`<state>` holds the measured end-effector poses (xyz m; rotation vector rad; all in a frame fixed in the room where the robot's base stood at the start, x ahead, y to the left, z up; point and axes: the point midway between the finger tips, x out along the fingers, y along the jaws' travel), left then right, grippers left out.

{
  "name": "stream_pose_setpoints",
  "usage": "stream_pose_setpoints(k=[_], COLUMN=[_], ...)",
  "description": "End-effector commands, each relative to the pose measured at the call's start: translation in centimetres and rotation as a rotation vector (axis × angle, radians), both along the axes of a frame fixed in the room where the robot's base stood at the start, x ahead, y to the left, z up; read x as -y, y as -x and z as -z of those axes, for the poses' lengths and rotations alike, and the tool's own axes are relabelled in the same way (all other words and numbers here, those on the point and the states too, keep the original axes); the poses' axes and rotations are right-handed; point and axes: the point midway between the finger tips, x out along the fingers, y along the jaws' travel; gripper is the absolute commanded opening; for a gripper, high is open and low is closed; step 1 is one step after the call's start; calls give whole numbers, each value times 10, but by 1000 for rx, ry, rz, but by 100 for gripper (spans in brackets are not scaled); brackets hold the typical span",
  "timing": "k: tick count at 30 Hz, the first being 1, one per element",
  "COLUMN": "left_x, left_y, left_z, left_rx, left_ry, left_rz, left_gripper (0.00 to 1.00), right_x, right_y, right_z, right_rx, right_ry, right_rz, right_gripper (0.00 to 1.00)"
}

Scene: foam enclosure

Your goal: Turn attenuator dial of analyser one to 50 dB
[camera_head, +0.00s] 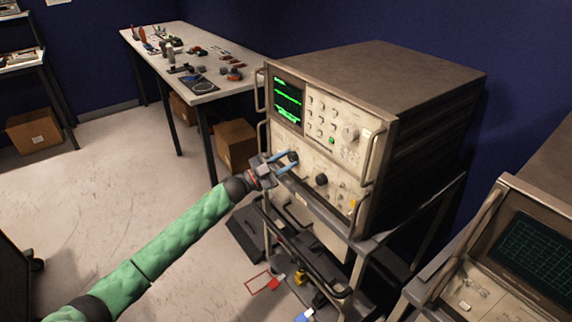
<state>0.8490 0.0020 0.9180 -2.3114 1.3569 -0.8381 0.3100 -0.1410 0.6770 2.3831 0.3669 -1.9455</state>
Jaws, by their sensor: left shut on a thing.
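The analyser (345,105) is a beige and brown boxed instrument on a cart in the middle of the view, with a lit green screen (288,98) at its upper left. My left gripper (289,160) is at the lower left of its front panel, its blue fingers shut on a dark dial (293,156). The fingers partly hide this dial, and its markings are too small to read. Another black dial (321,180) sits to its right, and a pale knob (350,133) is on the upper panel. My right gripper is not in view.
Metal handles (372,158) stick out at the panel's sides. The cart (335,234) has lower shelves with small items. Another instrument (520,240) stands at the right. A white table (190,60) with small parts is at the back left. The left floor is mostly clear.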

Motion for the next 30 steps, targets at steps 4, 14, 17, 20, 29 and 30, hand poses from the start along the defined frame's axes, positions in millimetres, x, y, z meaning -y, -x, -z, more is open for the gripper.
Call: stream_pose_setpoints(k=[4,14,17,20,29,30], left_x=[-1,-1,-1,-1,-1,-1], left_y=[-1,-1,-1,-1,-1,-1], left_z=[1,0,0,0,0,0], left_rx=[70,150,157,160,160,160], left_ry=[-51,-111,-115,-117,-117,-117], left_rz=[0,0,0,0,0,0], left_gripper=[8,8,8,8,34,42], right_x=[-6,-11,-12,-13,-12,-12], right_y=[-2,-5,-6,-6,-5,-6], right_z=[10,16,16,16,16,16], right_rx=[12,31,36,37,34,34], right_ry=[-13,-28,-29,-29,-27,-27], right_rz=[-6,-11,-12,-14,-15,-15], right_gripper=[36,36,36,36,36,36])
